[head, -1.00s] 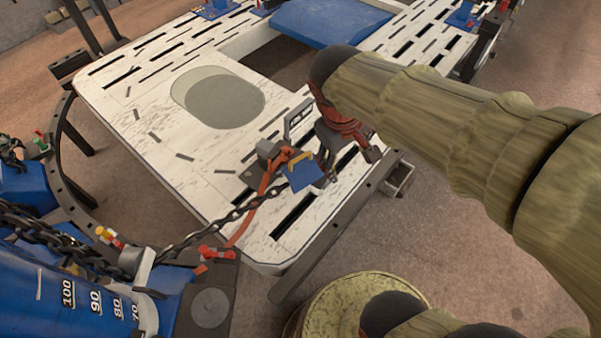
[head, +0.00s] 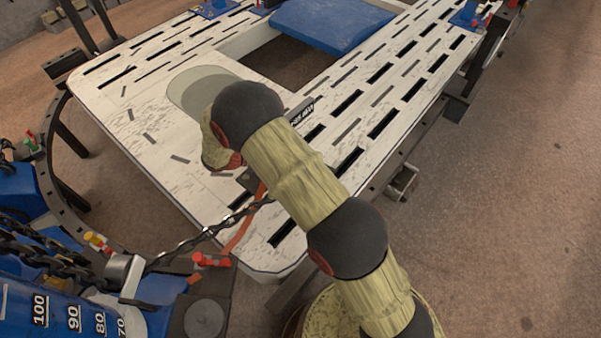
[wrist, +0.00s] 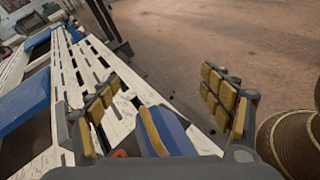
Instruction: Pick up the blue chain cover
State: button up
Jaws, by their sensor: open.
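The blue chain cover (wrist: 176,132) with its yellow handle (wrist: 153,130) shows low in the wrist view, over the white slotted bench (head: 200,190). My gripper (wrist: 163,92) is open, with one padded finger on each side of the cover. The cover appears between the fingers, nearer the left one, and neither finger visibly grips it. The palm hides its lower end. In the head view my arm hides the cover and the gripper. The dark chain (head: 205,237) and a red-orange strap (head: 243,230) run up to the bench edge there.
A blue pad (head: 330,22) lies at the back of the bench. A blue numbered base (head: 60,310) stands at the lower left, with a curved dark rail (head: 52,150) above it. The floor to the right is mostly clear.

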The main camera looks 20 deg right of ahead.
jog(key=a+f+n+t+h, duration=0.1)
jog(key=f+n, duration=0.1)
jog(key=f, duration=0.3)
jog(key=w+a+f+n+t+h+b, duration=0.1)
jog(key=a+f+n+t, duration=0.1)
jog(key=f, duration=0.3)
jog(key=w+a+f+n+t, duration=0.1)
jog(key=a+f+n+t, duration=0.1)
jog(key=f, duration=0.3)
jog(key=shift+w+a+f+h+b, duration=0.15)
jog(key=shift+f+h+b, duration=0.15)
jog(key=shift+f+h, duration=0.1)
jog(key=shift+f, duration=0.2)
jog(key=shift+w+d, duration=0.2)
jog(key=shift+d, duration=0.2)
jog(key=x, duration=0.2)
jog(key=b+x, duration=0.1)
jog(key=x, duration=0.1)
jog(key=b+x, duration=0.1)
jog(key=x, duration=0.1)
jog(key=shift+w+d, duration=0.25)
jog(key=shift+w, duration=0.2)
jog(key=shift+c, duration=1.2)
grip_shut()
jog(key=shift+r, duration=0.1)
